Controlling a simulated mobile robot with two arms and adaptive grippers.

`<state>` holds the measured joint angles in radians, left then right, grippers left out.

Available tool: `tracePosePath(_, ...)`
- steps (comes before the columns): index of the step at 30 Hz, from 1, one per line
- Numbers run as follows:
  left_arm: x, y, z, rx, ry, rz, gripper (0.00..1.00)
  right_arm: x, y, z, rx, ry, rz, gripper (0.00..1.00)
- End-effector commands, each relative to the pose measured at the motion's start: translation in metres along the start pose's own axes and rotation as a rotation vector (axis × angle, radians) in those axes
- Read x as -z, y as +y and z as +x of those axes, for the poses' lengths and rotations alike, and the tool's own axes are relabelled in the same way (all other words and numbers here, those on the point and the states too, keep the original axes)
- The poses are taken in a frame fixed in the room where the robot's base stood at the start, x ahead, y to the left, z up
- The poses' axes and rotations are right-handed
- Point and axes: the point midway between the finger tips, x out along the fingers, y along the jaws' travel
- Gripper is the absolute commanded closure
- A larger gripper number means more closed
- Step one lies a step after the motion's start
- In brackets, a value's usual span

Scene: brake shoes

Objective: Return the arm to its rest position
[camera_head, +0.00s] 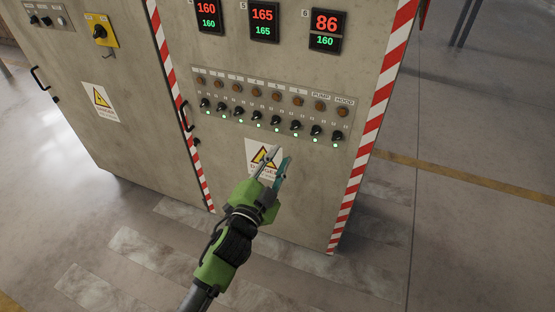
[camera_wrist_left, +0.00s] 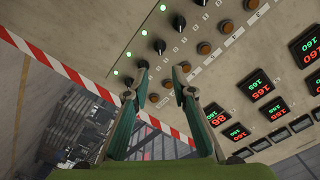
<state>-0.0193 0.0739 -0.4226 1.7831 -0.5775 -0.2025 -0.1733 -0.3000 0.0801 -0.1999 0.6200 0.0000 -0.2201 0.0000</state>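My left gripper (camera_head: 274,159) reaches up from the bottom of the head view. Its two fingers point toward the front of a grey control cabinet (camera_head: 235,205), below a row of black switches. The fingertips are apart with nothing between them. In the left wrist view the same gripper (camera_wrist_left: 160,78) shows a clear gap between its fingers, with the switch panel (camera_wrist_left: 185,40) beyond. In the head view the gripper partly covers a yellow warning label (camera_head: 256,150). I cannot tell how far the tips are from the cabinet. My right gripper is not in view.
The switch row (camera_head: 276,124) has lit green lights below and brown lamps above. Red and green displays (camera_head: 264,20) sit higher. A handle (camera_head: 186,115) sticks out at the door edge. A yellow switch box (camera_head: 101,32) is far left. Open floor (camera_head: 470,230) lies to the right.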

Motion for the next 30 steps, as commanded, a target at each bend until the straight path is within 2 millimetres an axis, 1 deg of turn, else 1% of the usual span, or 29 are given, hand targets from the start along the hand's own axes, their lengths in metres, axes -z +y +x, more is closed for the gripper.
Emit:
tracePosePath(14,-0.001,0.001,0.0,-0.001,-0.002,0.0,0.76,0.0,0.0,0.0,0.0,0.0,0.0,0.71)
tracePosePath(17,-0.015,0.011,-0.001,-0.021,-0.028,-0.012,0.76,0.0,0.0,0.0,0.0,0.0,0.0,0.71)
tracePosePath(20,-0.051,0.039,-0.007,-0.07,-0.096,-0.049,0.76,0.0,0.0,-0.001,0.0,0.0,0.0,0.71)
tracePosePath(21,-0.071,0.055,-0.012,-0.097,-0.134,-0.07,0.76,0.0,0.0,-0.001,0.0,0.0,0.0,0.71)
tracePosePath(23,-0.104,0.081,-0.022,-0.141,-0.201,-0.108,0.76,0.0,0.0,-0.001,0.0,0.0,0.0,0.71)
tracePosePath(24,-0.128,0.1,-0.032,-0.171,-0.25,-0.136,0.76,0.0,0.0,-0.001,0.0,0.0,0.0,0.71)
tracePosePath(26,-0.162,0.127,-0.049,-0.213,-0.323,-0.177,0.76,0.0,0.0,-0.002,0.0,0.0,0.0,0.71)
tracePosePath(27,-0.183,0.145,-0.062,-0.24,-0.371,-0.205,0.76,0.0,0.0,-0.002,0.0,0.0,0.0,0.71)
tracePosePath(29,-0.215,0.17,-0.085,-0.276,-0.446,-0.247,0.76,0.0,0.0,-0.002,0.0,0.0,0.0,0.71)
tracePosePath(30,-0.235,0.187,-0.102,-0.3,-0.497,-0.273,0.76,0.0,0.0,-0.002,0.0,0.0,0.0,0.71)
